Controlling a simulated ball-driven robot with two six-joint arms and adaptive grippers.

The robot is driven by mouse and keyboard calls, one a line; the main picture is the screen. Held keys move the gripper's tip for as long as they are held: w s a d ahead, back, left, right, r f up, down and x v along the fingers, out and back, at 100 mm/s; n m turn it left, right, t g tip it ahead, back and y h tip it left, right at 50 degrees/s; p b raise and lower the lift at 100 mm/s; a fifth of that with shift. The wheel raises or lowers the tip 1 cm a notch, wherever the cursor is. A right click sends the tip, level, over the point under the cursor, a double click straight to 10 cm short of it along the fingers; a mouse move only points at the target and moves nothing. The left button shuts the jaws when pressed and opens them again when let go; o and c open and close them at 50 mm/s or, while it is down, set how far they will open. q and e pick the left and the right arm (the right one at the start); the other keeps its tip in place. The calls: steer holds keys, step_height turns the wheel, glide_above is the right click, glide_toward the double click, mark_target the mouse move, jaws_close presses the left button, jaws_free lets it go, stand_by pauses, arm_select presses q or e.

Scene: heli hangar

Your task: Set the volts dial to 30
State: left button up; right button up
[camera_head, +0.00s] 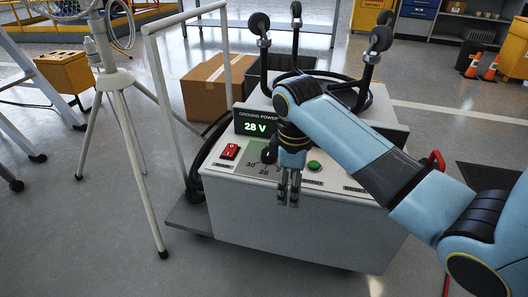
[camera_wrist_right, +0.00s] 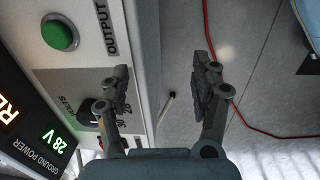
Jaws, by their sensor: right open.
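The ground power unit (camera_head: 290,220) is a white cart with a sloped control panel. Its display (camera_head: 254,127) reads 28 V in green; the display in the right wrist view (camera_wrist_right: 52,142) reads the same. The dark volts dial (camera_head: 269,153) sits on a grey plate marked 28 and 30. In the right wrist view the dial (camera_wrist_right: 99,109) is partly hidden by a finger; I cannot tell its pointer's direction. My right gripper (camera_head: 288,198) hangs over the panel's front edge, just right of the dial. In the wrist view its fingers (camera_wrist_right: 162,85) are apart with nothing between them.
A red rocker switch (camera_head: 230,151) lies left of the dial and a green output button (camera_head: 314,165) right of it. A white push handle and tripod (camera_head: 120,90) stand at left. A cardboard box (camera_head: 207,86) is behind. Red cable (camera_wrist_right: 225,100) lies on the floor.

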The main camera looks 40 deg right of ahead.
steer(key=w+d+r+n, duration=0.3)
steer(key=w+r, duration=0.7)
steer(key=w, duration=0.3)
steer(key=shift+n+y, duration=0.3)
steer(key=shift+y, duration=0.1)
steer(key=f+b, duration=0.2)
steer(key=f, duration=0.3)
steer(key=f+b, duration=0.3)
steer(key=f, duration=0.1)
steer(key=shift+w+d+f, duration=0.15)
steer(key=shift+d+f, duration=0.05)
steer(key=shift+f, duration=0.2)
steer(key=shift+f+b, duration=0.4)
arm_select(q)
steer(key=w+d+r+t, duration=0.2)
steer(key=w+r, duration=0.2)
steer(key=r, duration=0.3)
steer(key=shift+d+r+h, duration=0.15)
steer(key=shift+d+h, duration=0.15)
steer(key=shift+d, duration=0.1)
arm_select(e)
steer(key=shift+r, duration=0.1)
steer(key=c, duration=1.2)
arm_select(q)
steer(key=shift+w, duration=0.4)
